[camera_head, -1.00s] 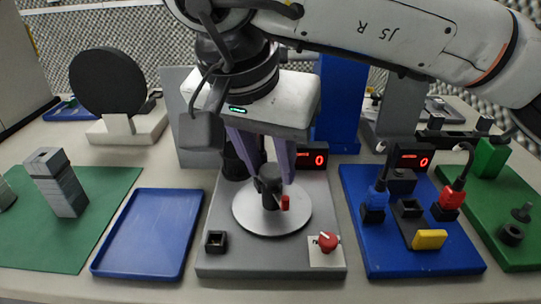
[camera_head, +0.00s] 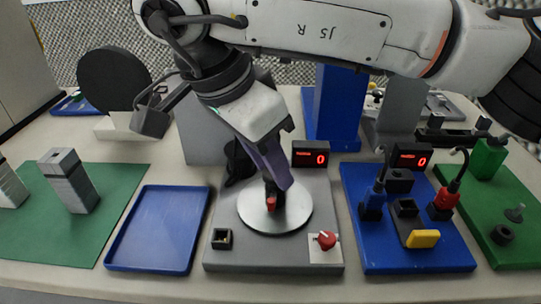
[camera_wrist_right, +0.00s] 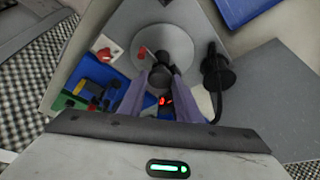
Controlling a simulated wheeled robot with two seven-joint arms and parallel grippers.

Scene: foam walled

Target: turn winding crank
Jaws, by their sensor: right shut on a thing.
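The winding crank is a black post with a short arm and a red tip (camera_head: 272,203). It stands over a round silver disc (camera_head: 297,217) on a grey base plate (camera_head: 245,258). My right gripper (camera_head: 276,185) comes down from above, tilted, with its purple fingers shut on the black crank post. The right wrist view shows the black crank top (camera_wrist_right: 160,77) between the two fingertips, with the red tip (camera_wrist_right: 142,52) beside it over the disc. The fingers partly hide the post in the head view. My left gripper is not in view.
A red display (camera_head: 311,159) reading 0 stands behind the disc. A red knob (camera_head: 325,240) and a small black socket (camera_head: 222,239) sit at the plate's front corners. An empty blue tray (camera_head: 157,232) lies left, and a blue board (camera_head: 420,262) with plugs lies right.

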